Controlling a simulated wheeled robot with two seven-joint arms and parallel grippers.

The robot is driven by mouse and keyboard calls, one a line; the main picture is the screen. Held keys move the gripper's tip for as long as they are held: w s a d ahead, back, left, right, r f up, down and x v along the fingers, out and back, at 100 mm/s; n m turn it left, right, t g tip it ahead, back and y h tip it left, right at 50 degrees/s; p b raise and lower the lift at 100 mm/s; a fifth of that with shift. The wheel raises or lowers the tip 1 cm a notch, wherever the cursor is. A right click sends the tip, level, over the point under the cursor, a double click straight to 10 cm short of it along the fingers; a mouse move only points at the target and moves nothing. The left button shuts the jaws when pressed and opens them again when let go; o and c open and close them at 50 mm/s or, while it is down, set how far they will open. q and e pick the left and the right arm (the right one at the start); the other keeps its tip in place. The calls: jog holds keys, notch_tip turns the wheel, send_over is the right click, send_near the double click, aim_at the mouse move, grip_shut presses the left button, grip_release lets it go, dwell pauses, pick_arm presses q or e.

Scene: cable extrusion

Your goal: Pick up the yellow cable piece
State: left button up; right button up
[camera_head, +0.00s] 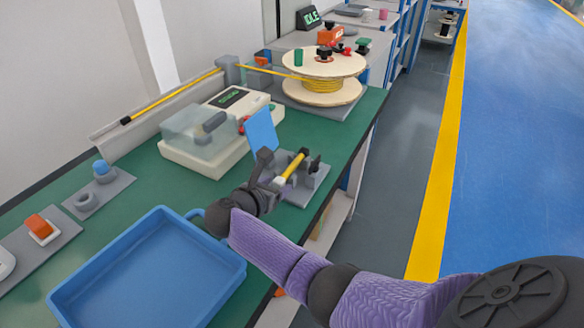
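The short yellow cable piece (295,166) has a pale end toward my gripper. It lies tilted across a small grey fixture (312,184) with dark upright holders, near the right edge of the green bench. My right gripper (271,172) is at the pale, near end of the piece, at the left side of the fixture. Its fingers look spread apart, one raised and one lower. I cannot tell whether they touch the piece. My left gripper is not in view.
A blue tray (232,284) stands at the front. A cream machine with a clear cover (195,128) and a blue upright panel (262,128) stand behind the gripper. A wooden spool (322,64) of yellow cable is at the back. The aisle on the right is clear.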

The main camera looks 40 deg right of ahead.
jog(key=c, duration=0.7)
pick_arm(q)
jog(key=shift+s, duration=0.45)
pick_arm(e)
grip_shut()
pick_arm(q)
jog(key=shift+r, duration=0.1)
